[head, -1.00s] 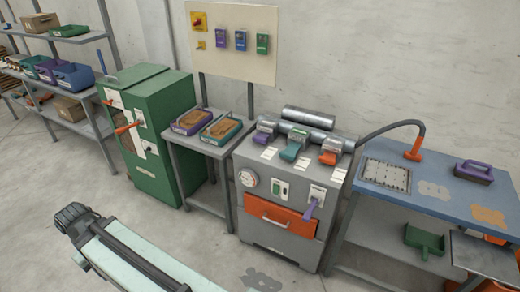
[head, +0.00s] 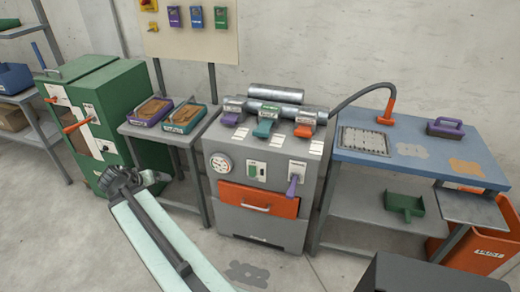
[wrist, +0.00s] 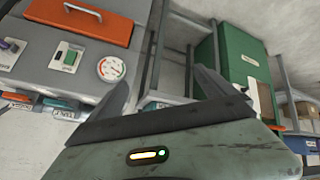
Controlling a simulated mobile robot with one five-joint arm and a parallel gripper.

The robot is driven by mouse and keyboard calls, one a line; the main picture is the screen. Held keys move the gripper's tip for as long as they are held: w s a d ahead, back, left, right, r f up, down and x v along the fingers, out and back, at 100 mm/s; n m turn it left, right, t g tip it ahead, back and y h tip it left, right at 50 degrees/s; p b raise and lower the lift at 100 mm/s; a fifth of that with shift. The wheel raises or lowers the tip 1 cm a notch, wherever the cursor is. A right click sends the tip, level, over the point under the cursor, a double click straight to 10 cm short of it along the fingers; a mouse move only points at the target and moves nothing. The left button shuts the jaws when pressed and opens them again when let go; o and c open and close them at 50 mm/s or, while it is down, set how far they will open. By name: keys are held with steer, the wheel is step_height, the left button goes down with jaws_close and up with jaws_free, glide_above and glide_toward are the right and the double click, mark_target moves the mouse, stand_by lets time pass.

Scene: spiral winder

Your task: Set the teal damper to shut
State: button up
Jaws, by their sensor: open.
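The teal damper (head: 264,126) is the middle one of three coloured handles on top of the grey machine (head: 262,190). A purple handle (head: 232,116) is on its left and an orange handle (head: 304,130) on its right. Its lever points toward the front; I cannot tell its setting. My gripper (head: 150,178) is left of the machine in the head view, lower than the damper and well apart from it. In the wrist view my gripper (wrist: 162,95) shows two spread fingers with nothing between them. The wrist view is upside down, with the machine at left.
The machine front has a gauge (head: 221,163), a purple lever (head: 292,186) and an orange drawer (head: 258,200). A stand with two trays (head: 184,118) and a green cabinet (head: 110,120) are at left. A blue-topped bench (head: 420,157) is at right.

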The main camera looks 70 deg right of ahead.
steer(key=s+d+f+m+h+b, duration=0.1)
steer(key=s+d+m+h+b, duration=0.1)
steer(key=s+d, duration=0.35)
steer(key=s+d+m+g+h+b, duration=0.1)
steer(key=s+d+h+b, duration=0.15)
steer(key=d, duration=0.65)
steer(key=s+d+f+m+h+b, duration=0.1)
steer(key=s+d+m+b, duration=0.2)
steer(key=d, duration=0.4)
steer(key=m+h+b, duration=0.1)
steer(key=h+b, duration=0.3)
steer(key=b, duration=0.2)
glide_toward(260, 135)
steer(key=d, duration=0.3)
steer(key=shift+w+d+f, duration=0.1)
steer(key=shift+d+f, duration=0.15)
steer(key=shift+f, duration=0.1)
steer(key=d, duration=0.7)
steer(key=shift+w+d+r, duration=0.15)
steer(key=shift+w+d, duration=0.1)
steer(key=shift+d, duration=0.15)
steer(key=shift+c, duration=0.3)
